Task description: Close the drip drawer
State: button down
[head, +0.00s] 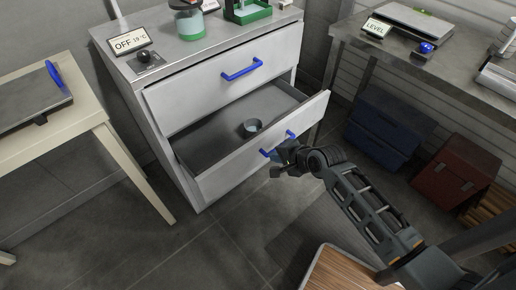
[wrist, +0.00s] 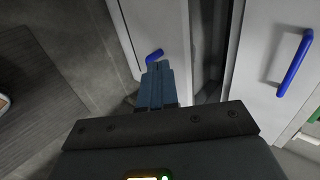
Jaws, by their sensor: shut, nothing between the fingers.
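The drip drawer (head: 215,170) is the lower drawer of a grey cabinet and stands pulled out in the head view. A small round cup (head: 252,127) sits inside it. Its blue handle (head: 286,139) is on the front panel. My gripper (head: 277,160) is shut and empty at the drawer front, close to the handle and partly covering it. In the wrist view my shut fingers (wrist: 157,72) point at the drawer front, with part of the blue handle (wrist: 154,56) just beyond the tips. Whether they touch is unclear.
The upper drawer (head: 225,82) is shut and has a blue handle (head: 242,68). A pale table (head: 75,125) stands at the left. A dark workbench (head: 400,55) is at the right, with a blue box (head: 382,130) and a red box (head: 455,172) beneath. The floor before the cabinet is clear.

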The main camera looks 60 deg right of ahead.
aim_at(253, 147)
jog(key=w+f, duration=0.1)
jog(key=w, duration=0.1)
jog(key=w+d+f, duration=0.1)
jog(key=w, duration=0.2)
jog(key=w+d+f, duration=0.1)
jog(key=w, duration=0.1)
jog(key=shift+w+d+f, duration=0.15)
jog(key=shift+f, duration=0.2)
jog(key=shift+w, duration=0.2)
jog(key=w+d+b, duration=0.2)
jog(key=w+b, duration=0.1)
jog(key=w, duration=0.6)
jog(key=w+d+b, duration=0.3)
jog(key=w, duration=0.6)
jog(key=shift+w+d+b, duration=0.15)
jog(key=shift+d+b, duration=0.05)
jog(key=shift+b, duration=0.1)
